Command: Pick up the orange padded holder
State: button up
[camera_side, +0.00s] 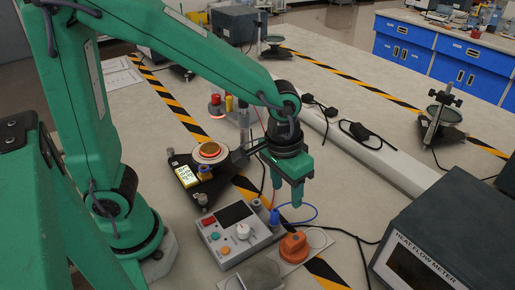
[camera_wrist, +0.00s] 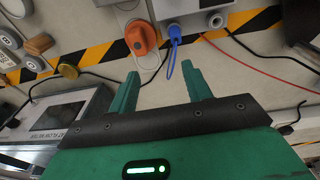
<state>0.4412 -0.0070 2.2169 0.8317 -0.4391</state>
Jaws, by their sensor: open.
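The orange padded holder (camera_side: 293,247) sits on a pale plate at the front of the bench, right of a grey control box. In the wrist view the holder (camera_wrist: 141,38) lies just beyond my fingertips, nearer the left finger. My gripper (camera_side: 285,196) is open and empty, pointing down above the bench, behind the holder in the side view. In the wrist view my gripper (camera_wrist: 160,69) shows two green fingers spread apart with nothing between them. The holder is not touched by either finger.
The grey control box (camera_side: 227,228) with knobs stands left of the holder. A blue plug and looped cable (camera_wrist: 174,50) lie close by. The heat flow meter (camera_side: 440,240) stands at the right. A round-topped stand (camera_side: 208,150) is behind. White trunking (camera_side: 370,150) crosses the bench.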

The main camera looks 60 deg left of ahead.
jog(key=g, duration=0.1)
send_over(296, 238)
jog(key=shift+y, duration=0.3)
notch_tip(296, 238, down, 5)
jog(key=shift+a+r, duration=0.15)
jog(key=shift+r, duration=0.05)
jog(key=shift+f, duration=3.9)
grip_shut()
jog(key=shift+r, duration=0.2)
